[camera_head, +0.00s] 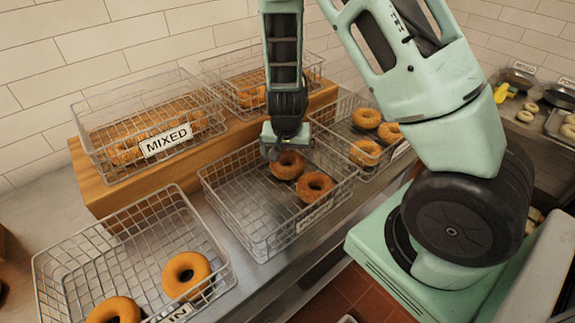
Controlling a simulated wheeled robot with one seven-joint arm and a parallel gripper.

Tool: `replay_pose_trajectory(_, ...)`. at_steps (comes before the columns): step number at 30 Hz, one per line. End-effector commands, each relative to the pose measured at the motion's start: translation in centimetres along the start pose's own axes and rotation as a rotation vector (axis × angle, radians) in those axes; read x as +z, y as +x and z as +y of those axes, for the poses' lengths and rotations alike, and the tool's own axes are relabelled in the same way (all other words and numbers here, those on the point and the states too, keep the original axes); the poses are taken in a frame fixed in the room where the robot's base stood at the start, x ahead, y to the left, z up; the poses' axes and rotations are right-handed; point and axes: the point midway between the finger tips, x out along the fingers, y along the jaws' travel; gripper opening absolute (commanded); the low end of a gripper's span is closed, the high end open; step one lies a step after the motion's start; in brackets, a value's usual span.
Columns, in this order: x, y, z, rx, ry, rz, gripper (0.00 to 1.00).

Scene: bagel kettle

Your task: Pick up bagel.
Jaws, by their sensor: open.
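My gripper (277,153) points down over the middle wire basket (237,224). It is open, with its fingers small and partly dark in this view. Just below and beside it is a bagel (288,169) in that basket; I cannot tell whether the fingers touch it. A second bagel (315,187) lies in front and to the right in the same basket. The left part of this basket is bare. The front left basket (93,234) holds two bagels, one of them a plain bagel (186,273) near its right side.
A wooden riser (98,202) behind carries a basket with a "MIXED" label (166,140) and another basket (313,62). A right basket (344,103) holds several bagels. My arm covers the right side. Trays with bagels (526,116) stand at far right.

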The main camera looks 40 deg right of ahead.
Motion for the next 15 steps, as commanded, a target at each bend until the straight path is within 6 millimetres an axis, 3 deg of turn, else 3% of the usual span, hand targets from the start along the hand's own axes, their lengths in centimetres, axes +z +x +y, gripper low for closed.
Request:
replay_pose_trajectory(6, 0.0, 2.9, 0.1, 0.003, 0.003, -0.001, 1.0)
replay_pose_trajectory(15, 0.1, 3.6, 0.0, 0.001, 0.001, 0.0, 1.0)
